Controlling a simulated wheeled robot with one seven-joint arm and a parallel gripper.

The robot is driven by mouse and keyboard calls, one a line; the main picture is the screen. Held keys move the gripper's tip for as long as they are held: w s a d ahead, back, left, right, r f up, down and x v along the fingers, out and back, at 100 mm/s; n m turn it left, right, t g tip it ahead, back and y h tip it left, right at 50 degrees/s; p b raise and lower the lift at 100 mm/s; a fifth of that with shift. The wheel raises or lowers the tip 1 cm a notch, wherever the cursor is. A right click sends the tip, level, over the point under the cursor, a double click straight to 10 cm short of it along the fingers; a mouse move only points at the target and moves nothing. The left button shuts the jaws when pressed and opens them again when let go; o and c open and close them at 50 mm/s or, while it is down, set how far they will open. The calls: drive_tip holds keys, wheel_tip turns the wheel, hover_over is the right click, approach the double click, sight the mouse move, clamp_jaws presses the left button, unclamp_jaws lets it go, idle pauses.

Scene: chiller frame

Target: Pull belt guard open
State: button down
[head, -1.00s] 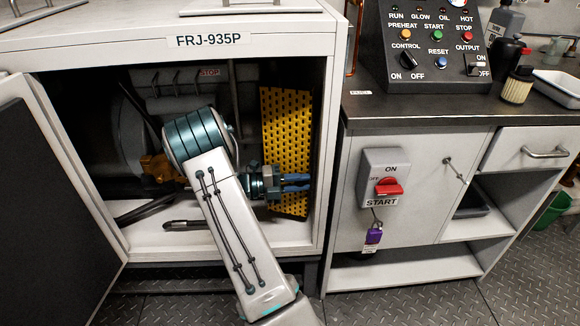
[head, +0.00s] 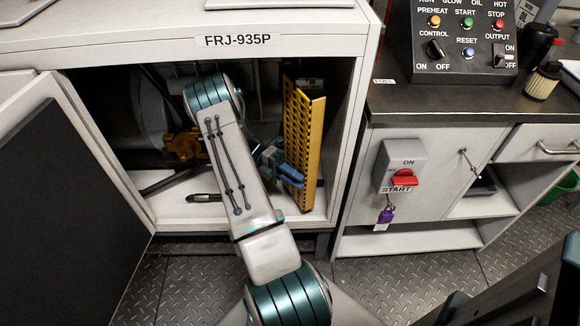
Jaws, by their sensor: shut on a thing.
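The belt guard (head: 309,143) is a yellow perforated panel inside the white cabinet, at the right of its opening. It stands upright and swung out at an angle, so its side flange shows. My gripper (head: 294,179) has blue fingers and is shut on the guard at its left, lower edge. The arm covers the middle of the opening, and the exact grip at the fingertips is small and partly hidden.
The white cabinet (head: 180,52) labelled FRJ-935P has its door (head: 60,170) open at left. Orange machinery (head: 184,146) sits behind my arm. A counter with a control panel (head: 465,45) and a red switch (head: 404,178) stands at right. The patterned floor ahead is clear.

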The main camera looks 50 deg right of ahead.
drive_tip(key=shift+w+a+m+y, duration=0.45)
drive_tip(key=shift+m+y, duration=0.25)
drive_tip(key=shift+y, duration=0.25)
drive_tip(key=shift+w+a+m+y, duration=0.4)
drive_tip(key=shift+m+y, duration=0.3)
drive_tip(key=shift+y, duration=0.25)
drive_tip(key=c, duration=1.3)
unclamp_jaws()
drive_tip(key=shift+s, duration=0.1)
